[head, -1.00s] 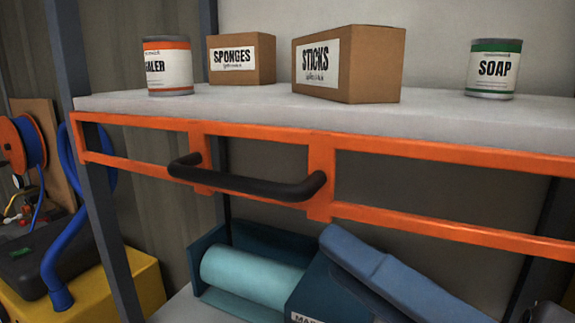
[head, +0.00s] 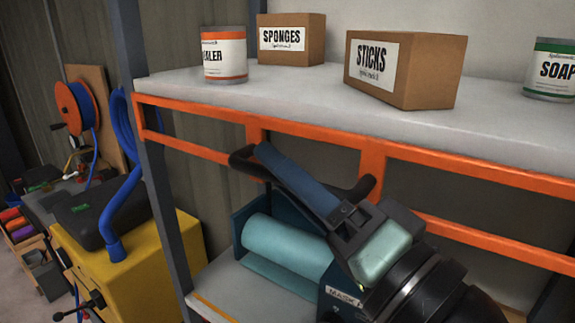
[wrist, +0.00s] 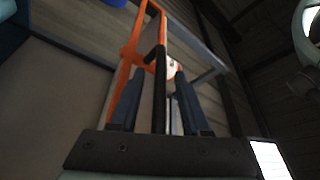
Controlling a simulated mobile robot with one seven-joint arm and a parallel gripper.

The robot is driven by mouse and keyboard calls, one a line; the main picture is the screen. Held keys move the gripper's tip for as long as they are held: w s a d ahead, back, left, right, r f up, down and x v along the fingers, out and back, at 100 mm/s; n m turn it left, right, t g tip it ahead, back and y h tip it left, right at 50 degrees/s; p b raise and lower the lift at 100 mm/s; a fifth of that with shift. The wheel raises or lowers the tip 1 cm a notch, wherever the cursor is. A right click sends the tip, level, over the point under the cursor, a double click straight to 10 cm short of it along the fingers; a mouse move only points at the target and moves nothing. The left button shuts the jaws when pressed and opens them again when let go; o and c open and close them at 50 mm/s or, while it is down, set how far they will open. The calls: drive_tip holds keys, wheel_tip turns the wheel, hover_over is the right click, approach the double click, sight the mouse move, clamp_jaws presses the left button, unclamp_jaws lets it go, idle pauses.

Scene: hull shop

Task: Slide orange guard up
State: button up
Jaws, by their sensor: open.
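The orange guard (head: 372,165) is a flat open frame across the rack front, just below the upper shelf's edge. A black bar handle (head: 366,187) is fixed to it; its middle is hidden behind my gripper. In the wrist view the guard (wrist: 131,50) stands upright and the handle (wrist: 160,62) runs between my two blue fingers. My gripper (head: 264,152) is open at the handle, with its fingers reaching across the bar. In the wrist view my gripper (wrist: 156,76) has a finger on each side of the bar, with visible gaps.
The upper shelf (head: 300,98) holds a sealer can (head: 224,55), a sponges box (head: 291,40), a sticks box (head: 405,70) and a soap can (head: 550,70). A teal roll (head: 285,248) lies on the lower shelf. A yellow cabinet (head: 135,275) stands left of the grey post (head: 160,180).

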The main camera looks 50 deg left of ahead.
drive_tip(key=shift+c, duration=0.3)
clamp_jaws()
idle(1.2)
